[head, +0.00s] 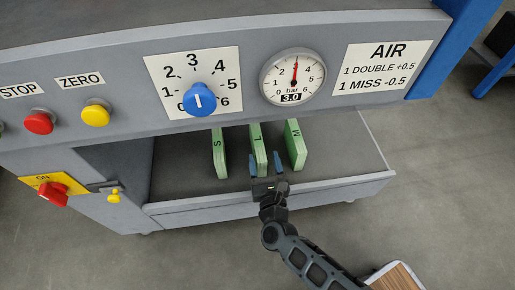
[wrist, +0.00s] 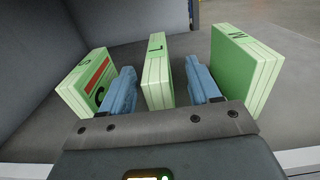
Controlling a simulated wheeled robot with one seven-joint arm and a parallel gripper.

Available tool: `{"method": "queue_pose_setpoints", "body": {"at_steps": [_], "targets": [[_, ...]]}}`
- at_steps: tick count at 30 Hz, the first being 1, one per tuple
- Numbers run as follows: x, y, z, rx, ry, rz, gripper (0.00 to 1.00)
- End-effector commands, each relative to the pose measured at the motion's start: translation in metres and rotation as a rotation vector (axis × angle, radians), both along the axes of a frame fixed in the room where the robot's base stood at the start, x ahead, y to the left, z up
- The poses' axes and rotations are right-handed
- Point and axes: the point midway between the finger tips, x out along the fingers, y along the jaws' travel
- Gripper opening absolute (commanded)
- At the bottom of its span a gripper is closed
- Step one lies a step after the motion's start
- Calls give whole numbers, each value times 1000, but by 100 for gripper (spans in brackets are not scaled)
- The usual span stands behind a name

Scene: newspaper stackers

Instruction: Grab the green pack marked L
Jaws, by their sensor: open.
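The green pack marked L (head: 258,145) stands upright in the tray, between two other green packs. It also shows in the wrist view (wrist: 157,75), where it stands between the two blue fingers. My gripper (head: 265,158) is open, with one finger on each side of the L pack. In the wrist view my gripper (wrist: 160,90) shows a gap between each finger and the pack. The lower end of the L pack is partly hidden by my gripper in the head view.
Green pack S (head: 218,152) stands at left and green pack M (head: 295,145) at right, each close outside a finger. The tray's front lip (head: 330,185) runs below my arm. The panel with the blue knob (head: 199,99) overhangs the tray. Free tray floor lies right of M.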

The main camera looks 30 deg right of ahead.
Motion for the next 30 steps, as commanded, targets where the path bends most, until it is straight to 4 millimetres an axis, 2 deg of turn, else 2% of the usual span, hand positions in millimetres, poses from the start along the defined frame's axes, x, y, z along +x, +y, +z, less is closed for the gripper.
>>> {"method": "queue_pose_setpoints", "body": {"at_steps": [10, 20, 30], "targets": [[44, -8, -3, -2, -2, -1, 62], [50, -10, -2, -1, 0, 0, 62], [50, -10, -2, -2, 1, 0, 29]]}}
